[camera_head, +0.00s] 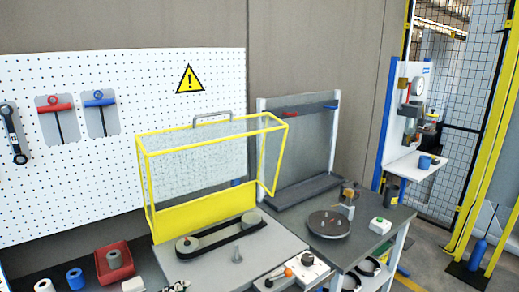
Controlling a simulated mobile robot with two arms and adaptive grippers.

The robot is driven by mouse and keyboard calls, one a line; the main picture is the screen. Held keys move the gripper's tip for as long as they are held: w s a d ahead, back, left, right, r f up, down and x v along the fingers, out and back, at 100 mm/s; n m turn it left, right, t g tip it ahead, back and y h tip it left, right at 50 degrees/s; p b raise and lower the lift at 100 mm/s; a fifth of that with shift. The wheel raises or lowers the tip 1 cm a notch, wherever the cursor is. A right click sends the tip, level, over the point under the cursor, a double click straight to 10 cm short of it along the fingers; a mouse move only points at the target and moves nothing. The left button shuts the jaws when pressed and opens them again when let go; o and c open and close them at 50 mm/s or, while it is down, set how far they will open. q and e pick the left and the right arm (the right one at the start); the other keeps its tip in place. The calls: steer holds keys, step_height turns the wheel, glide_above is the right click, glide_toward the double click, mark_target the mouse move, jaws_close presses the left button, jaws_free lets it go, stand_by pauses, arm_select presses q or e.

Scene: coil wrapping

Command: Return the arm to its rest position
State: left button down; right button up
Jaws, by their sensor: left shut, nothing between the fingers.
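Only the tip of my left gripper (178,286) shows, at the bottom edge of the head view, just in front of the grey plate of the belt machine (236,237). It is shut with nothing seen in it. The rest of the left arm is below the picture. My right gripper is not in view.
A yellow-framed guard (178,217) stands raised over the belt machine. A control box (293,272) with an orange knob is at its front right. A red bin (114,262) and rolls (75,278) lie to the left. A round turntable (329,224) stands on the right table.

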arm_select(q)
steer(key=s+a+f+n+g, duration=0.2)
steer(key=s+f+n+g, duration=0.3)
steer(key=s+f, duration=0.6)
steer(key=s+a+f+n+g, duration=0.2)
steer(key=s+f+n+g, duration=0.4)
steer(key=s+f, duration=0.5)
steer(key=s+f+g+b, duration=0.1)
steer(key=s+f, duration=0.1)
steer(key=f, duration=1.2)
steer(key=s+f+b, duration=0.2)
steer(key=f, duration=1.1)
steer(key=s+a+f+g+b, duration=0.1)
steer(key=s+a+f, duration=0.1)
steer(key=s+f, duration=1.4)
step_height(320, 180, down, 2)
steer(key=shift+a+m, duration=0.3)
steer(key=shift+a, duration=0.1)
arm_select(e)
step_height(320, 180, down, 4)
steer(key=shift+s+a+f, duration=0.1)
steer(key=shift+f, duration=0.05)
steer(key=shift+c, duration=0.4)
